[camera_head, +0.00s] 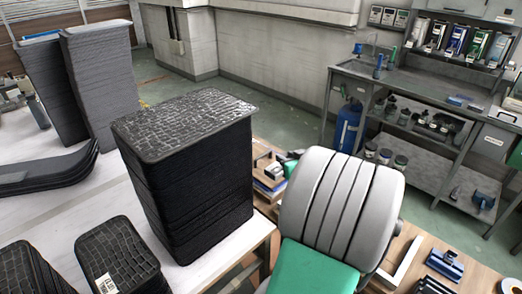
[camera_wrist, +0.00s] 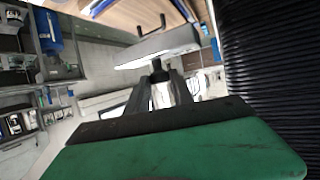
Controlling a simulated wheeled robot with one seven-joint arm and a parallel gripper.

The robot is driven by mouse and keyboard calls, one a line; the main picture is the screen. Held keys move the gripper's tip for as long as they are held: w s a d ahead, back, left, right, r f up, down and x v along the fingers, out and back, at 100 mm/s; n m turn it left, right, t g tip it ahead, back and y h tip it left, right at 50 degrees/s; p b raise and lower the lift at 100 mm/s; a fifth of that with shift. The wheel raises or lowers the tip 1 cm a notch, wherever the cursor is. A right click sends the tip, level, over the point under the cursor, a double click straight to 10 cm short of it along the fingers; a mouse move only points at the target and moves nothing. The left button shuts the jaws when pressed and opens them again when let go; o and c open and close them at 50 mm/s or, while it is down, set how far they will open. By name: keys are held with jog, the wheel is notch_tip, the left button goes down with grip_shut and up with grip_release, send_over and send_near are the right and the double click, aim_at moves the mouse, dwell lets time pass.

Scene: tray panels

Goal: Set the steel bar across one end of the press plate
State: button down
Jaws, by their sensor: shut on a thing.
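My gripper (camera_wrist: 160,76) shows in the wrist view, its fingers closed together beyond its green and black body. They are shut on a grey bar (camera_wrist: 172,42), which lies crosswise at the fingertips and matches the steel bar. In the head view my green and grey arm hides the fingers and the bar. A tall black stack of panels (camera_head: 195,185) stands on the white table, with a dark, grid-textured top (camera_head: 185,120). I cannot tell whether that top is the press plate. The stack's ribbed side (camera_wrist: 268,65) rises at the right in the wrist view, apart from the bar.
Two tall grey stacks (camera_head: 100,85) stand at the back left. Curved dark panels (camera_head: 45,172) and lower black stacks (camera_head: 118,255) lie on the white table (camera_head: 125,195). A wooden bench (camera_head: 440,235) with tools is behind my arm. Shelving stands at the right.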

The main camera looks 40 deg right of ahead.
jog(key=w+d+f+p, duration=0.1)
jog(key=w+d+f, duration=0.2)
jog(key=f, duration=0.1)
jog(key=w+d+f+p, duration=0.2)
jog(key=w+f, duration=0.1)
jog(key=f, duration=0.1)
jog(key=w+d+f+p, duration=0.1)
jog(key=w+d+f, duration=0.2)
jog(key=w+f, duration=0.1)
jog(key=shift+d+f, duration=0.3)
jog(key=shift+a, duration=0.1)
jog(key=shift+f, duration=0.1)
jog(key=shift+f, duration=0.15)
jog(key=c, duration=1.1)
grip_release()
